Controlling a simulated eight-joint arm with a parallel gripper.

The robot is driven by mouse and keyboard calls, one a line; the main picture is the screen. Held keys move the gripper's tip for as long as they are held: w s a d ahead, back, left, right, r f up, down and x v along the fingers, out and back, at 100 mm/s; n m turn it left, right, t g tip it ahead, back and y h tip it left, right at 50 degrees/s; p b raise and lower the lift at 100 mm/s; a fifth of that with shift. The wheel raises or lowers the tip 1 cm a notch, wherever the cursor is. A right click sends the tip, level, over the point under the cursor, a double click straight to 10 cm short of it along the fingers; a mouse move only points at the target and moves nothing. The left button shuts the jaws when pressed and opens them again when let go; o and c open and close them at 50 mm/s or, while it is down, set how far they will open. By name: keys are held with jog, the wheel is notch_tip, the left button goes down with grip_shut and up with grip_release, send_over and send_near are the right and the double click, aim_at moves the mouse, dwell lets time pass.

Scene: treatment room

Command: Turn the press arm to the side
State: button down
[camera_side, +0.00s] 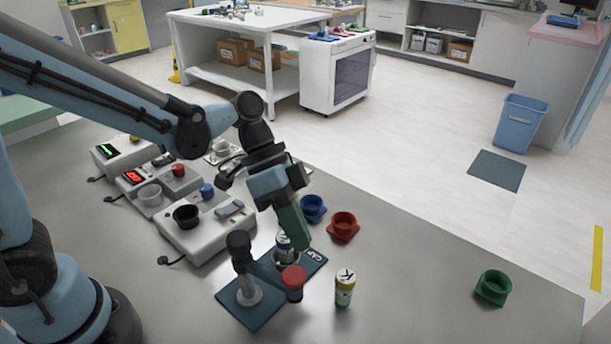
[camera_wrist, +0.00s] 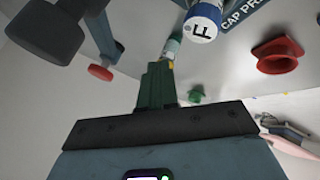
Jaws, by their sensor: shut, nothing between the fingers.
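The cap press has a dark blue base plate (camera_side: 232,309), a metal post (camera_side: 249,291) and a dark head (camera_side: 238,244) on top. The head also looms at the upper left of the wrist view (camera_wrist: 45,30). A white-and-blue vial (camera_side: 284,243) stands at the plate's far end; its top shows an F in the wrist view (camera_wrist: 203,24). Contact with the vial is unclear.
A yellow-and-white vial (camera_side: 345,288) stands right of the press. Blue (camera_side: 313,208), red (camera_side: 343,225) and green (camera_side: 493,287) holders sit on the table, and grey devices (camera_side: 205,225) stand behind left. The table (camera_side: 420,270) is clear before the green holder.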

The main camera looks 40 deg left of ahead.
jog(key=w+a+r, duration=0.4)
jog(key=a+r, duration=0.1)
jog(key=r, duration=0.3)
jog(key=s+a+f+n+t+y, duration=0.2)
jog(key=s+a+n+t+y, duration=0.1)
jog(key=a+n+t, duration=0.1)
jog(key=s+a+f+n+t+y, duration=0.2)
jog(key=s+a+n+t+y, duration=0.1)
jog(key=a+n, duration=0.3)
jog(key=shift+a+n+t+y, duration=0.4)
jog(key=shift+a+t+y, duration=0.15)
jog(key=shift+t+y, duration=0.15)
